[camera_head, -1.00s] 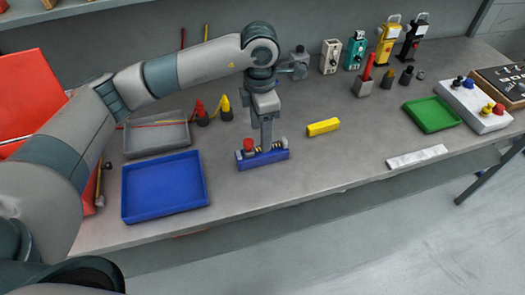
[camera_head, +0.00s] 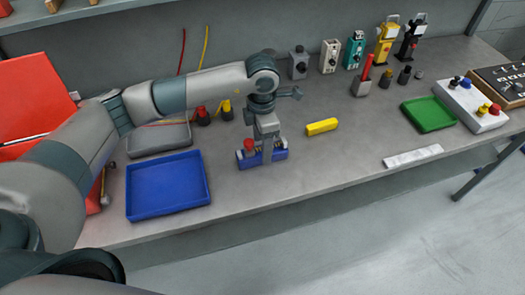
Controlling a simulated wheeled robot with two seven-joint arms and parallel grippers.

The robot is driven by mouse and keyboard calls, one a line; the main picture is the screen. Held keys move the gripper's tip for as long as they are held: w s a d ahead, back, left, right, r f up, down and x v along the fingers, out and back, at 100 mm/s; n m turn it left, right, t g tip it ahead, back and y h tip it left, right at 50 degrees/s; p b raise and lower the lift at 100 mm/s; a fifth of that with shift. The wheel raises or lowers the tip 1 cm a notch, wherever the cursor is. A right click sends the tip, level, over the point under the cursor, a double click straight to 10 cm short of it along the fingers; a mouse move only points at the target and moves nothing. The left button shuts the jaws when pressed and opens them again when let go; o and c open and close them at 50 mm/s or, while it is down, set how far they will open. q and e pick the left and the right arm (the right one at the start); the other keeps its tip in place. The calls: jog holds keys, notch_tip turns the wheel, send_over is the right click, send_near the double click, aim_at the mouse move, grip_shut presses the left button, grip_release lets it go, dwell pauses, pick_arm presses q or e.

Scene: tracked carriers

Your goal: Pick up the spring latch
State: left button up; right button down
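A blue bar-shaped piece (camera_head: 279,155) with a red knob at its left end lies on the grey workbench; it looks like the spring latch. My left gripper (camera_head: 267,157) points straight down over its middle, with the fingers at the height of the blue bar and overlapping its near side. The fingers and wrist hide the middle of the piece. The fingers line up in this view, so the gap between them and any contact cannot be made out. My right gripper is out of view.
An empty blue tray (camera_head: 167,187) lies to the left, with a grey tray (camera_head: 158,139) behind it. Red and yellow plugs (camera_head: 226,110) stand behind my gripper. A yellow block (camera_head: 322,127) lies to the right. The bench's front edge is close below the blue piece.

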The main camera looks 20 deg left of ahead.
pick_arm(q)
jog(key=shift+f+p, duration=0.4)
jog(key=shift+f, duration=0.55)
jog(key=shift+w+f, duration=0.1)
jog(key=shift+f, duration=0.5)
jog(key=shift+r, duration=0.1)
grip_shut()
